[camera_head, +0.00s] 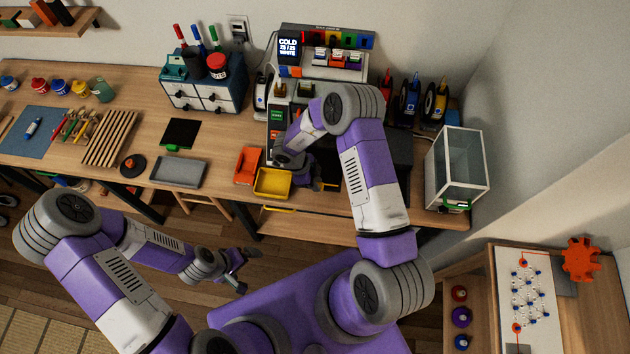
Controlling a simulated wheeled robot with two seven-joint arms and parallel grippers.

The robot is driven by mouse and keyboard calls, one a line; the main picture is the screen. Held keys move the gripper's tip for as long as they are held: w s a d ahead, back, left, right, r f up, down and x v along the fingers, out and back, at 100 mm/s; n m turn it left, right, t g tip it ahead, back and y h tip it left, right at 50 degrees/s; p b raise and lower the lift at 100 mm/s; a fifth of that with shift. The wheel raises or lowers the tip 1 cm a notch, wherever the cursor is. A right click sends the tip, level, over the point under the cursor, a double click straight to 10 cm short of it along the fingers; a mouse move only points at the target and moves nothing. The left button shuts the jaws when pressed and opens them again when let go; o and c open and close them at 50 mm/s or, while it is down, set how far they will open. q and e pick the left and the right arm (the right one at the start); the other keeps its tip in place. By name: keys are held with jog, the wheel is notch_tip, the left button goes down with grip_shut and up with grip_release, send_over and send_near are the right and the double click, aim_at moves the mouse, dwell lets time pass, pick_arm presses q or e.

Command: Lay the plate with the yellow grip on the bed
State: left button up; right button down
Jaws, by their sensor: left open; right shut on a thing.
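The printer (277,118) stands at the back of the bench; my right arm covers most of its bed. My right gripper (308,178) is low in front of the printer, beside the yellow tray. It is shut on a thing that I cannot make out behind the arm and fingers. I cannot clearly see the plate with the yellow grip; a thin yellow strip (280,209) shows at the bench's front edge, but I cannot tell what it belongs to. A black plate with a green grip (180,133) lies flat on the bench. My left gripper (247,266) is open and empty over the floor.
An orange tray (248,165), a yellow tray (272,183) and a grey tray (178,172) lie along the front edge. A drawer box (205,93) stands left of the printer, spools (410,103) and a glass-sided case (457,170) to its right.

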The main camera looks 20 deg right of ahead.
jog(key=shift+f, duration=0.3)
jog(key=c, duration=0.9)
grip_release()
jog(key=v, duration=0.7)
jog(key=shift+r+b, duration=0.3)
jog(key=shift+b, duration=0.1)
